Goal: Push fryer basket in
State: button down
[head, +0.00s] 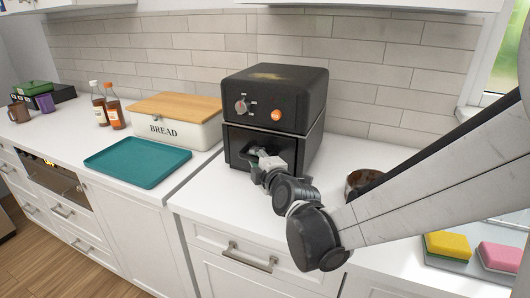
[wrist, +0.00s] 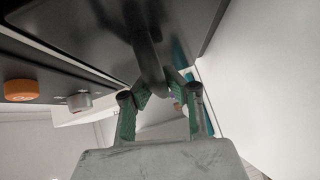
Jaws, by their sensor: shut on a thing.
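The black air fryer (head: 275,95) stands on the white counter against the tiled wall. Its basket (head: 237,143) is the dark lower front section, at or close to the front of the body; a dark seam or gap shows between them in the wrist view, where the basket face (wrist: 185,25) is at the top. My gripper (head: 262,157) is at the basket front and shut on the basket handle (wrist: 149,60). In the wrist view my gripper (wrist: 163,88) has its green-padded fingers on both sides of the dark handle. The head view mostly hides the handle behind my gripper.
A bread box (head: 178,133) and teal tray (head: 138,162) lie left of the fryer. A dark round bowl (head: 361,180) stands to the right, partly behind my arm. Yellow (head: 448,245) and pink (head: 499,257) sponges lie at the far right. Counter in front of the fryer is clear.

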jog(key=c, duration=1.7)
grip_release()
jog(key=v, duration=1.2)
jog(key=shift+a+r, duration=0.1)
